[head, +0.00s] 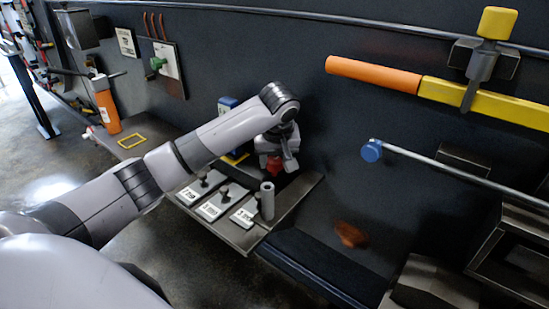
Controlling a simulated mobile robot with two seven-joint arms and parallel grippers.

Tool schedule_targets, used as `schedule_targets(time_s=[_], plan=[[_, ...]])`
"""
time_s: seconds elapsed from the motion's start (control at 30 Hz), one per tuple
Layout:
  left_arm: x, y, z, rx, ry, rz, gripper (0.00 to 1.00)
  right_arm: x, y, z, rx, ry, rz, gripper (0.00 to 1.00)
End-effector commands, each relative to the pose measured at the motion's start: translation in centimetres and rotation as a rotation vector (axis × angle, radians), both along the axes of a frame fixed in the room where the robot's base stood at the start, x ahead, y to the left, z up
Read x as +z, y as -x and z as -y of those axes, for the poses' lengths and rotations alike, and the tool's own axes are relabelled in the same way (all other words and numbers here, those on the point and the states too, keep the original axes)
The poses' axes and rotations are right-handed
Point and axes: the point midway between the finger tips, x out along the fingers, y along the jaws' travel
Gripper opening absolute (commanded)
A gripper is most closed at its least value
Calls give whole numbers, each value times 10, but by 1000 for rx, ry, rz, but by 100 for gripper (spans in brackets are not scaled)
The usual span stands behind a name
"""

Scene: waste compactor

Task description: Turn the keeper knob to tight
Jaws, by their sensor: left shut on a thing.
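My left arm reaches in from the left, and my left gripper (283,152) points down over the back of a grey shelf. The gripper is shut on a red knob (272,164), which is mostly hidden by the fingers and wrist. I take this red knob to be the keeper knob. Any tight mark or pointer on it cannot be made out. My right gripper is not in view.
Below the gripper, the shelf (290,204) carries white-labelled switches (211,208) and an upright grey cylinder (267,200). To the right are a blue-ended rod (372,151) and a yellow bar with an orange grip (374,75).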

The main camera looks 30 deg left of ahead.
Motion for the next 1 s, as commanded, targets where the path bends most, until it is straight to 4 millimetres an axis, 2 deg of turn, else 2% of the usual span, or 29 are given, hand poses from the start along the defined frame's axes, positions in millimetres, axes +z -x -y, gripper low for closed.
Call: schedule_targets(time_s=[0.37,1.0], plan=[[0,1,-1,-143,2,-1,16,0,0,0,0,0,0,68],[0,1,-3,-731,3,1,16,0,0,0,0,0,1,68]])
